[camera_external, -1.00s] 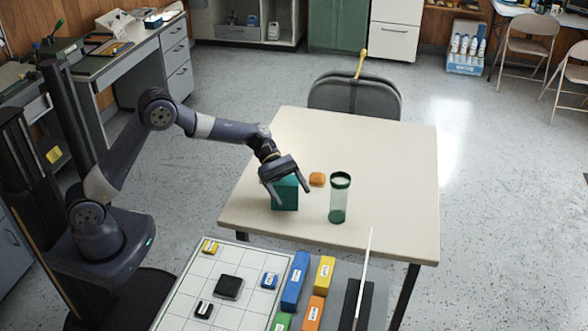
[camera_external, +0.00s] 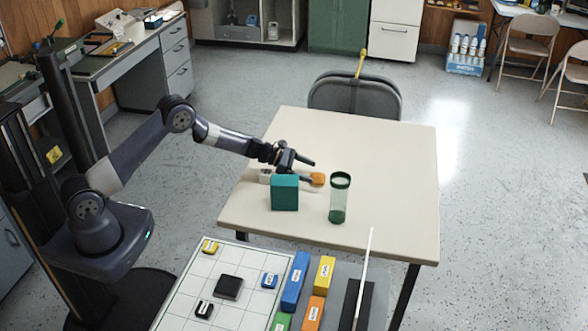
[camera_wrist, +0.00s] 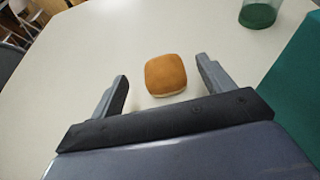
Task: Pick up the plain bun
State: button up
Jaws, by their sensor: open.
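The plain bun (camera_wrist: 166,75) is a small golden-brown rounded block with a paler underside, lying on the cream table (camera_external: 380,140). In the external view the bun (camera_external: 317,180) sits behind and left of the clear tube, at my gripper's fingertips (camera_external: 312,170). In the wrist view my gripper (camera_wrist: 162,82) is open, with one finger on each side of the bun and gaps between them and it. The jaws are empty. I cannot tell the exact height of the fingers above the table.
A teal box (camera_external: 285,193) stands close in front of my gripper. A clear tube with green ends (camera_external: 338,200) stands to the right of the bun. A small pale item (camera_external: 265,176) lies left of the gripper. The table's right and back areas are clear.

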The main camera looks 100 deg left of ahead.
aim_at(312, 175)
jog(key=shift+f, duration=0.35)
jog(key=shift+f+p+x, duration=0.15)
jog(key=shift+p+x, duration=0.05)
jog(key=shift+x, duration=1.1)
jog(key=shift+f+p+x, duration=0.15)
jog(key=shift+p+x, duration=0.05)
jog(key=shift+x, duration=1.15)
jog(key=shift+s, duration=0.15)
jog(key=shift+c, duration=0.4)
jog(key=c, duration=1)
